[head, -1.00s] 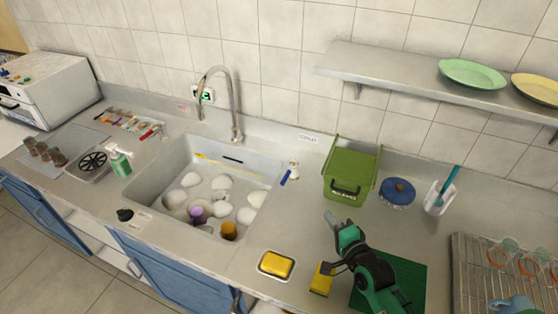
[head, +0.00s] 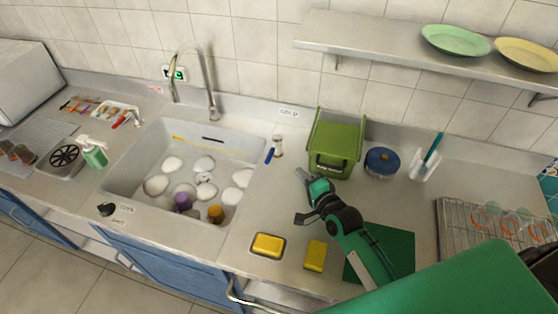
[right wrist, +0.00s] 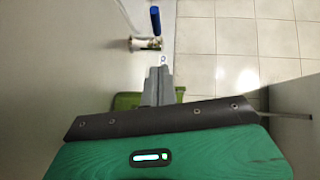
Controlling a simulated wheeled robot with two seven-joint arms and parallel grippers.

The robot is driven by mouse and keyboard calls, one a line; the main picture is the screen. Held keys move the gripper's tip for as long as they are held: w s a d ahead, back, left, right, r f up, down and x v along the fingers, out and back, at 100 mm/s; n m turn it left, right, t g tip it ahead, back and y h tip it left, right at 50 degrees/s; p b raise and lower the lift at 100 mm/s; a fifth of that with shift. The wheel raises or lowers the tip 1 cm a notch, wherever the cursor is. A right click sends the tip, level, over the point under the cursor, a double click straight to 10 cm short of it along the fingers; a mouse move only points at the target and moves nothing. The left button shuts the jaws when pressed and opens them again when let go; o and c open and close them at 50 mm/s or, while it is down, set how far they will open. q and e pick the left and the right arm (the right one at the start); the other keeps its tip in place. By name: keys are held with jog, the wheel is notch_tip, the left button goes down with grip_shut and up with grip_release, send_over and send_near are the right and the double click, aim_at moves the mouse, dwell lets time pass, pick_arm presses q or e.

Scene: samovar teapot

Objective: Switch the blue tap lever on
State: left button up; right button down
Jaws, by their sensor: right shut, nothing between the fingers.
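The blue tap lever (head: 269,156) sticks out from a small metal tap (head: 278,143) on the counter, right of the sink and left of the green bin. In the right wrist view the blue lever (right wrist: 155,20) is at the top, with its metal tap (right wrist: 147,43) just below it. My right gripper (head: 301,175) is shut and empty, in front of the green bin and to the right of the lever, apart from it. Its closed fingers (right wrist: 162,70) point toward the tap in the right wrist view. My left gripper is not in view.
The green bin (head: 334,146) stands just behind my right gripper. A sink (head: 125,180) with several pale round items is on the left. A red-handled tap (head: 122,120) is beyond it. A yellow sponge (head: 315,256) and a yellow block in a dish (head: 268,245) lie in front.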

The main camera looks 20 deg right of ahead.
jog(key=p, duration=0.1)
send_near(273, 150)
jog(key=shift+w+d+f, duration=0.15)
jog(key=shift+w+d, duration=0.65)
jog(key=shift+w+a+f+p, duration=0.25)
jog(key=shift+w+a+p, duration=0.5)
jog(key=shift+a, duration=0.15)
jog(key=shift+w+a+f, duration=0.3)
jog(key=shift+w+a, duration=0.15)
jog(key=shift+a, duration=0.3)
